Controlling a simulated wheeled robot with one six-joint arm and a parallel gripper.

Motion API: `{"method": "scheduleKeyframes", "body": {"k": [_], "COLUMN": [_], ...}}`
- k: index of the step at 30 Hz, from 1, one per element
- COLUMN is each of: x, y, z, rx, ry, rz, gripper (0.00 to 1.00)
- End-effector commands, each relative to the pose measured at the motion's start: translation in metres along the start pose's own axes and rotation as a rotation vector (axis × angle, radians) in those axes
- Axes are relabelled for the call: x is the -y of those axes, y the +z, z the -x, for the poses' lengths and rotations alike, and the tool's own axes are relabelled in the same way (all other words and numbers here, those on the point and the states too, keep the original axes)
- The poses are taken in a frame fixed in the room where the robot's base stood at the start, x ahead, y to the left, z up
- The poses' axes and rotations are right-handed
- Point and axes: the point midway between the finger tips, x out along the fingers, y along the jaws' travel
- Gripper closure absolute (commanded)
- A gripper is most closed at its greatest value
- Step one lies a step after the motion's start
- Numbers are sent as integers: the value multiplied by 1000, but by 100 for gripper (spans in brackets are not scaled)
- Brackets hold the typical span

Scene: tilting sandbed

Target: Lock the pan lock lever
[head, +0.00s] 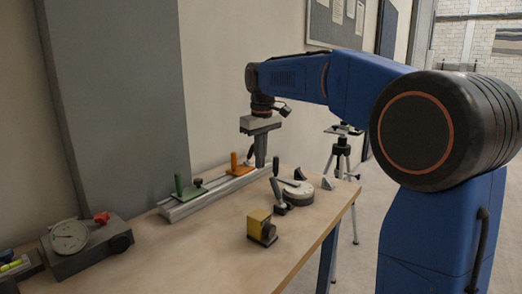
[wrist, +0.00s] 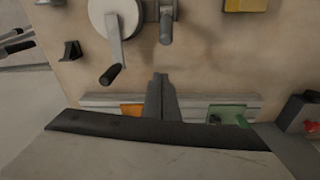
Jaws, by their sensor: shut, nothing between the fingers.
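My gripper (head: 260,163) points down, shut and empty, over the back of the table beside the rail. Its closed fingers (wrist: 160,80) show in the wrist view, in front of the rail. A pale round disc (head: 299,193) carries an arm with a black handle (wrist: 112,74). Beside it stands a small dark-gripped lever (head: 279,192), also seen in the wrist view (wrist: 166,27). My gripper is apart from both. I cannot tell which part is the pan lock lever, or whether it is locked.
The pale rail (head: 218,192) bears a green carriage (head: 186,190) and an orange carriage (head: 238,168). A yellow block (head: 261,226) stands near the front edge. A dial box with a red knob (head: 84,243) is at left. The wooden table (head: 190,258) is clear at front left.

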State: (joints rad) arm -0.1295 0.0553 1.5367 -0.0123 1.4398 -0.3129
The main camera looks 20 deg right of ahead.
Motion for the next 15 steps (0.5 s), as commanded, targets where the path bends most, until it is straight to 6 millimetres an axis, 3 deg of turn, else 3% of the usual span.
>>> {"method": "scheduleKeyframes", "body": {"k": [7,15], "x": [0,0], "y": [1,31], "z": [-44,-31], "rx": [3,-1], "ry": [-1,0], "rz": [0,0], "gripper": [100,100]}}
